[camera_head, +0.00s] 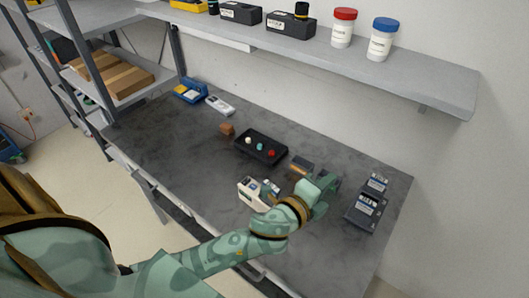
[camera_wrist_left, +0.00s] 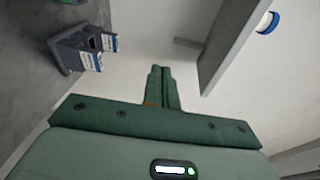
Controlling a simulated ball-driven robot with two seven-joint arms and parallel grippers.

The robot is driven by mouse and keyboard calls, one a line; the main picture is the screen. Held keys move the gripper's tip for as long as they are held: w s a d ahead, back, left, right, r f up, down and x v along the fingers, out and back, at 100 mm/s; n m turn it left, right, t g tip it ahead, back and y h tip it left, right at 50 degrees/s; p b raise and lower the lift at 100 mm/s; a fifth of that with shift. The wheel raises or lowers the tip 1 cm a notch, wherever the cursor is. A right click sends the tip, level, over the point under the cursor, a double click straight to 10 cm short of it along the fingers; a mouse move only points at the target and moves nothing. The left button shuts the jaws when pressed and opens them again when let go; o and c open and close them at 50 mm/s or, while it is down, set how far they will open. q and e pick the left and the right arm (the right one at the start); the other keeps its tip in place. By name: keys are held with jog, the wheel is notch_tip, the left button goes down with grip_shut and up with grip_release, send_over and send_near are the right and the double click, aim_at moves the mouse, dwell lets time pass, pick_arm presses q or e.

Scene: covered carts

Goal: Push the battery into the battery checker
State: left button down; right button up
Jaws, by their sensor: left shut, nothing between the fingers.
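My left gripper (camera_head: 326,183) is above the right half of the grey table. In the left wrist view its fingers (camera_wrist_left: 160,86) are together with nothing between them. A dark holder (camera_head: 358,214) with white-and-blue blocks (camera_head: 368,204) that look like batteries stands to the right of the gripper, apart from it. The holder (camera_wrist_left: 66,55) also shows at upper left in the left wrist view. A small white device (camera_head: 250,194), possibly the battery checker, stands left of my left wrist. My wrist partly hides the area beside it. My right gripper is not in view.
A blue device (camera_head: 190,91) and a white device (camera_head: 220,105) are at the far left. A shelf (camera_head: 440,88) with jars overhangs the table's back.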

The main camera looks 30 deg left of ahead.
pick_arm(q)
jog(key=d+r+m+g+h, duration=0.2)
jog(key=d+r+m+h, duration=0.3)
jog(key=m, duration=0.4)
jog(key=d+r+m+g+h, duration=0.1)
jog(key=d+r+m+h, duration=0.2)
jog(key=d+m+h, duration=0.4)
jog(key=m+g+y+p, duration=0.3)
jog(key=m+g+y, duration=1.15)
jog(key=m, duration=1.05)
send_over(264, 181)
jog(key=shift+t+y, duration=0.65)
jog(key=f, duration=1)
jog(key=shift+w+f, duration=0.3)
jog(key=shift+f, duration=0.05)
notch_tip(264, 181, down, 6)
jog(key=b, duration=0.6)
jog(key=shift+a, duration=0.15)
jog(key=shift+r, duration=0.1)
